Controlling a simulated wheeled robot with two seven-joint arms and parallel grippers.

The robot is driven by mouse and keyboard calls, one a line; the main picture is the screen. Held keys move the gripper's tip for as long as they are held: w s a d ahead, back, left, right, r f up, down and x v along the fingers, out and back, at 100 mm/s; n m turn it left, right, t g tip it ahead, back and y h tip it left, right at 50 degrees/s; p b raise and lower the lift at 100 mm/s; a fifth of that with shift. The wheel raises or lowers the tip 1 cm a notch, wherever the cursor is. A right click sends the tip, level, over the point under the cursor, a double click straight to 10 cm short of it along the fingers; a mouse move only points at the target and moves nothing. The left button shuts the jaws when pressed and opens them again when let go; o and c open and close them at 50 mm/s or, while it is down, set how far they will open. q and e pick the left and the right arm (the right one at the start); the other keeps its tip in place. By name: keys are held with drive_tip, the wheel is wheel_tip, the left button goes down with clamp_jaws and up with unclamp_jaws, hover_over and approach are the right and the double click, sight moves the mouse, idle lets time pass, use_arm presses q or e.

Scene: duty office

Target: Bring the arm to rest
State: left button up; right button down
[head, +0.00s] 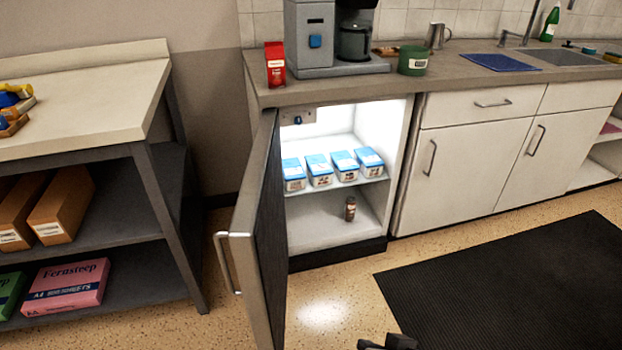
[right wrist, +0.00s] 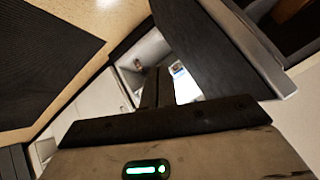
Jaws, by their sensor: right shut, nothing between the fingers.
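My right gripper (right wrist: 158,88) is shut and empty in the right wrist view, its dark fingers together. A dark piece at the bottom edge of the head view (head: 388,342) looks like its tip, low over the floor in front of the open cabinet. The rest of that arm is cut off by the frame. My left gripper is not in view.
The cabinet door (head: 258,230) stands open toward me. Inside, several blue-white cartons (head: 345,165) sit on the shelf and a small brown jar (head: 350,209) stands below. A black mat (head: 510,290) lies right. A metal-framed bench (head: 100,110) stands left.

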drive_tip(key=s+d+r+n+g+h, duration=0.1)
drive_tip(key=s+d+n+g+h, duration=0.3)
drive_tip(key=s+d, duration=0.7)
use_arm(q)
drive_tip(key=p, duration=0.1)
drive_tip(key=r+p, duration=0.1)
drive_tip(key=p, duration=0.1)
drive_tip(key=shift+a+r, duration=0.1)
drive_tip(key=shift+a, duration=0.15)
use_arm(e)
drive_tip(key=w+a+t+y, duration=0.3)
drive_tip(key=w+a+t, duration=0.3)
drive_tip(key=a, duration=0.1)
drive_tip(key=shift+w+y, duration=0.3)
drive_tip(key=shift+y, duration=0.1)
drive_tip(key=shift+s, duration=0.1)
